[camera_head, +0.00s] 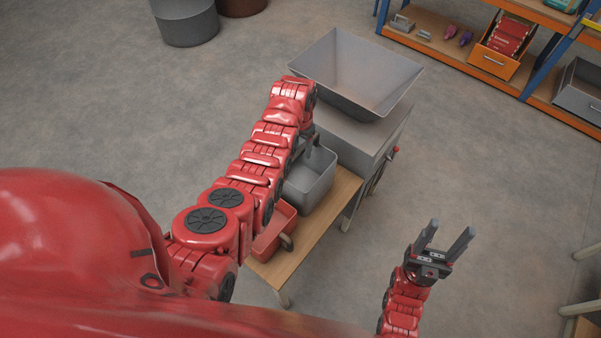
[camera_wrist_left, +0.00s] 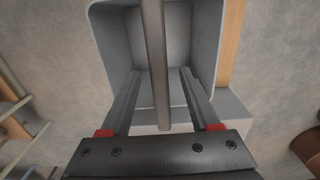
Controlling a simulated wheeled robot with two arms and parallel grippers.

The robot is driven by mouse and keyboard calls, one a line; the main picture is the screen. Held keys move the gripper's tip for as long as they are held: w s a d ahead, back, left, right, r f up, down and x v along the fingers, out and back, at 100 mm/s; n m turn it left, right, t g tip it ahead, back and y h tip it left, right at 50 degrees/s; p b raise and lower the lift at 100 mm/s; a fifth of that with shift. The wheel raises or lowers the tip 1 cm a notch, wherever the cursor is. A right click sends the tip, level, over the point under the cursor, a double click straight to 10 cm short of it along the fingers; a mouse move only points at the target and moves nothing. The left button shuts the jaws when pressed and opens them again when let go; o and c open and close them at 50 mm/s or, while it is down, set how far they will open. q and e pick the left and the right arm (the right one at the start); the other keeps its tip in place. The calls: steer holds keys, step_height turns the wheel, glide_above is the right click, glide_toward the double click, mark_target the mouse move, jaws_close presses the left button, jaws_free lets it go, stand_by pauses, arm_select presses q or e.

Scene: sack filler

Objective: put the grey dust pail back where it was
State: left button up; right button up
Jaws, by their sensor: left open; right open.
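The grey dust pail (camera_head: 314,182) stands on the wooden bench beneath the sack filler, partly hidden by my left arm. In the left wrist view the open, empty-looking pail (camera_wrist_left: 102,50) lies below the gripper, with its bar handle (camera_wrist_left: 153,45) running between the fingers. My left gripper (camera_head: 306,143) is over the pail, mostly hidden by its own wrist in the head view; in the wrist view its fingers (camera_wrist_left: 159,76) are spread, one on each side of the handle, with gaps. My right gripper (camera_head: 450,229) is open and empty, over the floor right of the bench.
The sack filler's grey hopper (camera_head: 352,72) rises just behind the pail. A red bin (camera_head: 270,235) sits at the bench's near end, close to my left arm. The bench top (camera_head: 318,222) is bare on its right side. Shelving (camera_head: 450,48) stands at back right.

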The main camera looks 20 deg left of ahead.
arm_select(q)
steer(key=shift+f, duration=0.85)
jaws_close()
stand_by(0.9)
